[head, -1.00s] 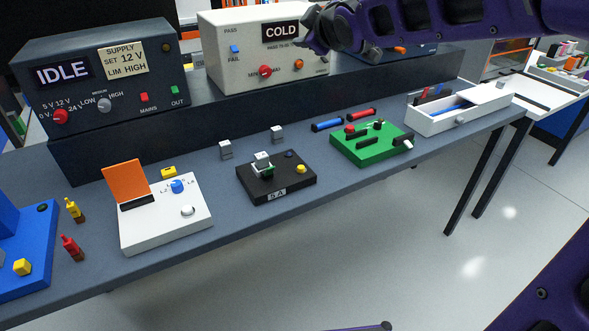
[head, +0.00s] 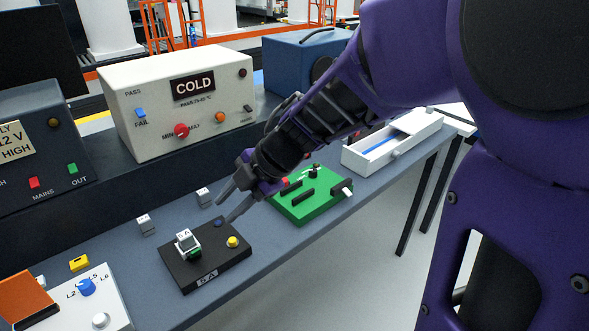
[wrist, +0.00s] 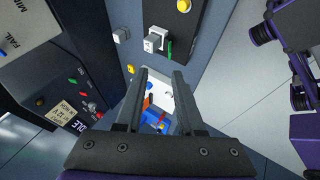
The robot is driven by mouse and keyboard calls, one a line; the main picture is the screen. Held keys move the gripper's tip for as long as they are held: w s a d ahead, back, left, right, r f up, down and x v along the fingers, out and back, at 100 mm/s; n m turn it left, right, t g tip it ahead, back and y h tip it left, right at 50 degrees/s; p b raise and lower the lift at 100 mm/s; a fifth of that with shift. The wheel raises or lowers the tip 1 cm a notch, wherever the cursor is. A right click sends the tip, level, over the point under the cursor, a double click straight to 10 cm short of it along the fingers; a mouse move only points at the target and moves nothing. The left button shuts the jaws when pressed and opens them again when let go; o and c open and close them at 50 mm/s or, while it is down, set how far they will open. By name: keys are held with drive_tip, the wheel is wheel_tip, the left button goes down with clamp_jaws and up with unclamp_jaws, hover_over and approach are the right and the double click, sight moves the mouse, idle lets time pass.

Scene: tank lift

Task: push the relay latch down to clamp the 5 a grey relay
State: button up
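The black relay base (head: 212,258) marked 5 A stands on the bench in the head view. A grey relay (head: 184,238) sits upright on it, with the green latch (head: 195,252) beside it. In the wrist view, the relay (wrist: 154,40) and latch (wrist: 169,50) show beyond the fingertips. Whether the latch is fully raised is hard to tell. My gripper (head: 224,213) is open and empty, behind and right of the relay, apart from it. Its two fingers also show spread in the wrist view (wrist: 160,73).
Two loose grey relays (head: 146,224) (head: 203,196) stand behind the base. A yellow button (head: 232,241) is on the base's right. A green board (head: 312,207) lies to the right, a white box with an orange lid (head: 22,294) to the left. The COLD cabinet (head: 175,95) stands behind.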

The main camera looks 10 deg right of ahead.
sight(196, 251)
drive_tip(key=s+x, duration=0.1)
drive_tip(key=x, duration=0.9)
drive_tip(key=s+b+x, duration=0.1)
drive_tip(key=x, duration=0.4)
drive_tip(key=shift+s+f, duration=0.25)
drive_tip(key=shift+f, duration=0.2)
drive_tip(key=shift+c, duration=0.3)
clamp_jaws()
